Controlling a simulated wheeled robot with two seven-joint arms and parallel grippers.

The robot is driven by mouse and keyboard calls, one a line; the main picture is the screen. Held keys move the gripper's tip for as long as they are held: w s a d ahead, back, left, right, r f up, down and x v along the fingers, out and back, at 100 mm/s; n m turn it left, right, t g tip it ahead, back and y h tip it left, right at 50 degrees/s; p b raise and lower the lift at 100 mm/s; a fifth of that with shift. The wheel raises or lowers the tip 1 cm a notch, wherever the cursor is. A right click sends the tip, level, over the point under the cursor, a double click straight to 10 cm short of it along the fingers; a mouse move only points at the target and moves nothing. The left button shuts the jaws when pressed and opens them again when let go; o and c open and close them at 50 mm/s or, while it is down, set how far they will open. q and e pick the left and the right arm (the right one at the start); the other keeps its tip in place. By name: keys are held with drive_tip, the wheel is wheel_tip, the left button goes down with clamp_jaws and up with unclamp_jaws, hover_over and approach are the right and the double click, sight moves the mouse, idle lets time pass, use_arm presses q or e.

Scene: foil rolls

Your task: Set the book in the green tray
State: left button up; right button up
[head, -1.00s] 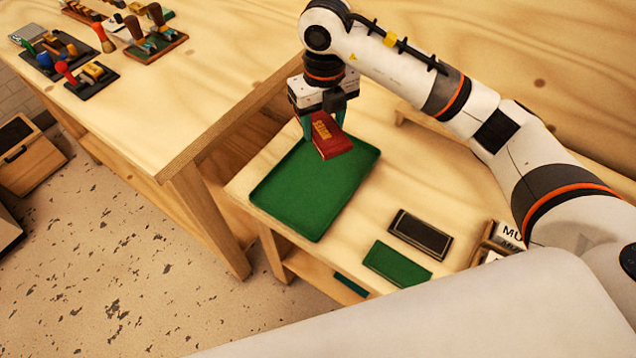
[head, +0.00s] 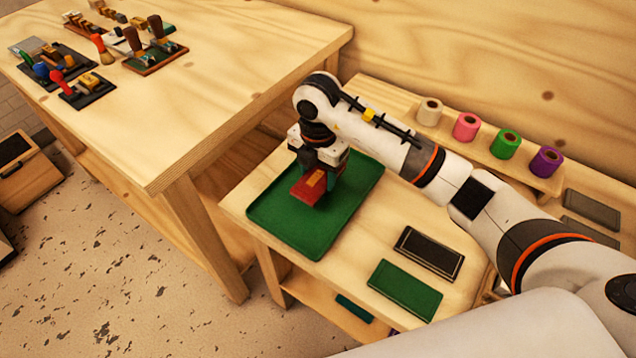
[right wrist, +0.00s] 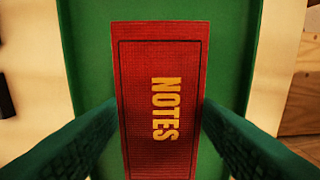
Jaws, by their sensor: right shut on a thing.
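The red book (head: 308,187) is in my right gripper (head: 322,178), over the green tray (head: 280,228). In the right wrist view the book (right wrist: 135,70) shows a red cover with "NOTES" in yellow letters. The green fingers of the right gripper (right wrist: 160,140) stand on both sides of it, shut on it. The green tray (right wrist: 90,60) shows behind the book in that view. Whether the book touches the tray floor I cannot tell. My left gripper is not in view.
A black flat case (head: 430,252) and a green one (head: 404,290) lie to the right of the tray. Several coloured rolls (head: 466,127) stand on a wooden rack at the back. A larger table (head: 220,80) with tools stands at the left.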

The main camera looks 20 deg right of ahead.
sight(318, 178)
drive_tip(key=shift+f, duration=1.85)
drive_tip(key=shift+f, duration=0.1)
drive_tip(key=shift+f, duration=0.15)
drive_tip(key=o, duration=1)
drive_tip(key=shift+r, duration=0.35)
wheel_tip(318, 178, up, 12)
drive_tip(key=shift+f+p, duration=0.1)
drive_tip(key=shift+p, duration=0.25)
